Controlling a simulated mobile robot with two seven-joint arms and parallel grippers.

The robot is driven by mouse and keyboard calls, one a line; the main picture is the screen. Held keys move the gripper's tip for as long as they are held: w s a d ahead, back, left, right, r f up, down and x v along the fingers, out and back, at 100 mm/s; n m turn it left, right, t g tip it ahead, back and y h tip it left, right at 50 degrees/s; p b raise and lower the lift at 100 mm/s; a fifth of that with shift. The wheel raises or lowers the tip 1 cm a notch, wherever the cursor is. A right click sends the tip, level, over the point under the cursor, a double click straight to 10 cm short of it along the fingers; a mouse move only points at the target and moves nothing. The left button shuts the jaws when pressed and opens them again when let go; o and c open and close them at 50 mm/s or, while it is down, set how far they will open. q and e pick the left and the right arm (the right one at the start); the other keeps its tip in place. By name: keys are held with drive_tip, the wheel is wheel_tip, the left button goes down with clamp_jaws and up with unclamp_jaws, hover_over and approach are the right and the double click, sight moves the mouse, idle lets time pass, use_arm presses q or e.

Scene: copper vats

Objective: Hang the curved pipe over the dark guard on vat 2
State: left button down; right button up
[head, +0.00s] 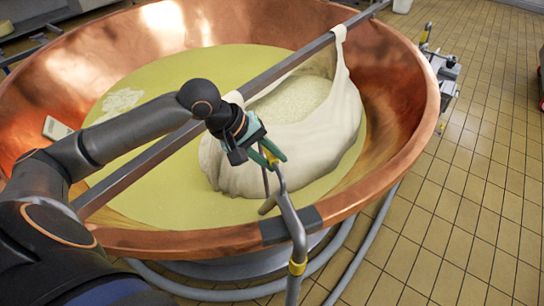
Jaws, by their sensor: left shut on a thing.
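My left gripper (270,158) is shut on the upper part of the curved pipe (291,222), above the near rim of the copper vat (180,242). The pipe is a thin grey metal tube with a yellow collar (298,267) low on it. Its short bent end (267,207) shows on the inner side of the rim. Its long part runs down in front of the dark guard (273,229), a dark band on the rim, and leaves the picture at the bottom. I cannot tell whether the pipe touches the guard. My right gripper is not in view.
A metal bar (290,62) crosses the vat, with a white cloth (290,150) full of curd hanging from it close behind my gripper. Yellowish liquid (165,205) fills the vat. Grey hoses (365,245) lie on the tiled floor, which is mostly free at right.

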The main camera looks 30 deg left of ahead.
use_arm(q)
drive_tip(key=shift+p, duration=0.4)
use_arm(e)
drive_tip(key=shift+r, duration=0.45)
use_arm(q)
drive_tip(key=shift+f, duration=0.2)
drive_tip(key=c, duration=0.6)
unclamp_jaws()
drive_tip(key=shift+s+f, duration=0.1)
drive_tip(key=shift+f, duration=0.15)
drive_tip(key=shift+a+r, duration=0.1)
drive_tip(key=shift+r, duration=0.1)
drive_tip(key=v, duration=0.7)
drive_tip(key=shift+f+p, duration=0.1)
drive_tip(key=shift+p, duration=0.2)
drive_tip(key=v, duration=0.5)
drive_tip(key=shift+r+b, duration=0.3)
drive_tip(key=shift+b, duration=0.1)
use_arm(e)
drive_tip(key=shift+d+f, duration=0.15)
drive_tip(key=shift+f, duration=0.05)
